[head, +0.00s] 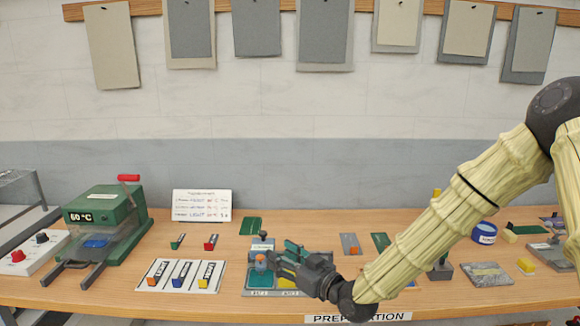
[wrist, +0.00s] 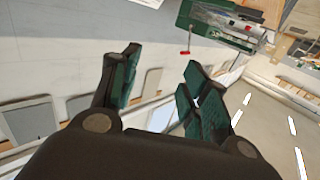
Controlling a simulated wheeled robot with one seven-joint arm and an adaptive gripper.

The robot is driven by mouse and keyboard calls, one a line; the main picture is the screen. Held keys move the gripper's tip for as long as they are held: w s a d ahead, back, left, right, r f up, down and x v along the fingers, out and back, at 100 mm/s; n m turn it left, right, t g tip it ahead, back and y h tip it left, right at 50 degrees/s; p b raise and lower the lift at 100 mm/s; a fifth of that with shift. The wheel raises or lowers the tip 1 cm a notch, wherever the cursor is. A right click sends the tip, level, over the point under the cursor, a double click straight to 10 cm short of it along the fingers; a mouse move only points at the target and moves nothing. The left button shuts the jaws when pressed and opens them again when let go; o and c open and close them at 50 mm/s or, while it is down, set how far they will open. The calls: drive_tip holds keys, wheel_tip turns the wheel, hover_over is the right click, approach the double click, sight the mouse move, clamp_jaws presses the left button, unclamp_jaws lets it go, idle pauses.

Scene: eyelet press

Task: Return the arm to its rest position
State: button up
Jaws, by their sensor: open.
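My arm (head: 440,232), in a pale yellow sleeve, comes in from the right of the head view and reaches down and left across the table. My gripper (head: 270,260) is at its end, pointing left, in front of or over a grey plate (head: 255,291) near the table's middle. I cannot tell its exact height. In the wrist view my gripper (wrist: 160,80) shows two dark fingers with green pads, spread wide with nothing between them. The gripper hides part of the plate and the small parts on it.
A green press (head: 103,223) marked 60 °C stands at the left, by a control box (head: 32,252). A white tray (head: 180,276) with coloured pieces lies front left. A blue tin (head: 484,233) and small blocks lie right of my arm. Boards hang on the wall above.

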drive_tip(key=s+d+f+m+g+h+b, duration=0.25)
drive_tip(key=s+f, duration=0.35)
drive_tip(key=f, duration=0.6)
drive_tip(key=s+d+f+m+g+h+b, duration=0.15)
drive_tip(key=s+d+f, duration=0.3)
drive_tip(key=f, duration=0.75)
drive_tip(key=s+d+f+m+g+h+b, duration=0.1)
drive_tip(key=s+d+f+g+h, duration=0.15)
drive_tip(key=s+f, duration=0.7)
drive_tip(key=s+d+f+m+g+h+b, duration=0.2)
drive_tip(key=s+d+f+g+h, duration=0.1)
drive_tip(key=s+d+f, duration=0.4)
drive_tip(key=s+d+f+m+g+h+b, duration=0.2)
drive_tip(key=s+d+f, duration=0.5)
drive_tip(key=s+f, duration=0.5)
drive_tip(key=s+g+h, duration=0.1)
drive_tip(key=s, duration=0.2)
drive_tip(key=shift+s+d+f+b, duration=0.2)
drive_tip(key=shift+s+d+b, duration=0.15)
